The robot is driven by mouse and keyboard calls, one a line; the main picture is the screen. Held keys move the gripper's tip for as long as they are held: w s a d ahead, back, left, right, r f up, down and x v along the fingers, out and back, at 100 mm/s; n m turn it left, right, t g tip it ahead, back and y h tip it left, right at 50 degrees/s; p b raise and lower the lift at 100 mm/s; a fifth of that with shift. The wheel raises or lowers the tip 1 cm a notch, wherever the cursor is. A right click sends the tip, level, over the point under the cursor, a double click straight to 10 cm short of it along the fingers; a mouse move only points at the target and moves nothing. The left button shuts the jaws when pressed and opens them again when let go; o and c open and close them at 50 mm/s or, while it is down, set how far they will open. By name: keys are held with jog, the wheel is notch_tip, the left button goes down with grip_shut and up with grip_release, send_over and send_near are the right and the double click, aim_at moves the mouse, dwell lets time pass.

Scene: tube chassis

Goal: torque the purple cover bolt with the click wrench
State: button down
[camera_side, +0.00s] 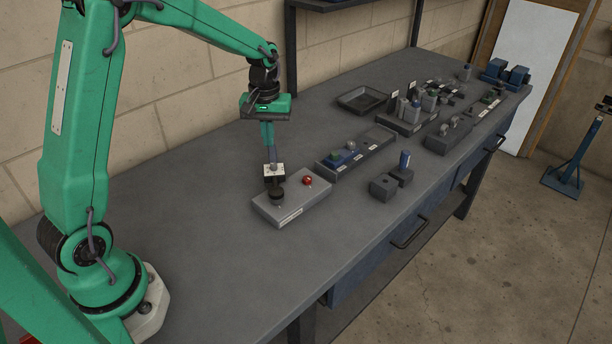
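My gripper (268,140) points down over the grey plate (262,206) at the middle of the bench. Its fingers look closed around the top of an upright grey-blue tool (272,156), which may be the click wrench. A black-and-white block (274,174) sits at the tool's lower end, directly above a round black piece (277,196) on the plate. I cannot tell whether the block and the black piece touch. A red knob (307,181) stands on the same plate to the right. I cannot make out a purple bolt at this size.
A long labelled holder (372,152) with small parts lies right of the plate. Dark blocks (383,187) stand nearer the front edge, one with a blue cylinder (404,159). A shallow tray (362,100) and several fixtures stand farther back. The bench left of the plate is clear.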

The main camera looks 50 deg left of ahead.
aim_at(272, 149)
jog(key=w+a+f+m, duration=0.1)
jog(key=a+m, duration=0.5)
jog(key=m, duration=0.9)
jog(key=shift+w+a, duration=0.25)
jog(key=shift+a, duration=0.05)
jog(key=shift+f, duration=0.2)
jog(key=shift+f, duration=3.25)
jog(key=shift+w+d, duration=0.2)
jog(key=shift+w, duration=0.3)
jog(key=shift+w+d, duration=0.8)
jog(key=shift+w, duration=0.15)
dwell(1.3)
